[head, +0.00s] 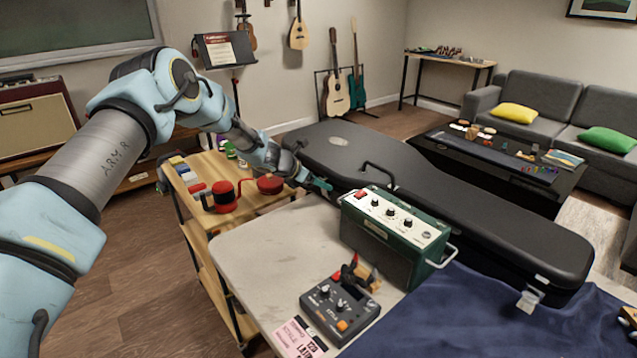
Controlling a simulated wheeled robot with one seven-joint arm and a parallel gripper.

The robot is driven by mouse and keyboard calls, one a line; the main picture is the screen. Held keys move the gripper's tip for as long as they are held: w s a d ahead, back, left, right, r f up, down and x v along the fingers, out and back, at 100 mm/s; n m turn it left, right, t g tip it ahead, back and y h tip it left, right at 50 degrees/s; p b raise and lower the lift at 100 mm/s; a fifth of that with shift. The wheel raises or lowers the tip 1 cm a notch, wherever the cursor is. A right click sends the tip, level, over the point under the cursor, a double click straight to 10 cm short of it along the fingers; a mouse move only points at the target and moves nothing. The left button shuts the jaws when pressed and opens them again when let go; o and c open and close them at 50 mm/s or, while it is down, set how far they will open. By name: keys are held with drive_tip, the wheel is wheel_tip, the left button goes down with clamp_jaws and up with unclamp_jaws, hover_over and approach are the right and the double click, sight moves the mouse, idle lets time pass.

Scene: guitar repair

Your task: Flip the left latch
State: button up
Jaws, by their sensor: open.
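A black guitar case (470,215) lies shut across the table, its wide end at the left and narrow end at the right. A silver latch (531,298) shows on its front side near the right end. I cannot make out the left latch; that part of the case front lies around my gripper and the green box. My gripper (322,185) is open, with teal fingertips, at the front edge of the case's wide end. I cannot tell whether it touches the case. A black carry handle (378,172) stands up on the front side, right of my gripper.
A green amplifier box (395,235) stands close in front of the case, right of my gripper. A grey pedal (340,305) and a pink card (298,340) lie nearer. A wooden cart (205,240) with red and black items stands left. A blue cloth (450,320) covers the right.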

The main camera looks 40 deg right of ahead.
drive_tip(key=b+v, duration=0.3)
drive_tip(key=v, duration=0.7)
drive_tip(key=shift+a+r, duration=0.25)
drive_tip(key=shift+r, duration=0.05)
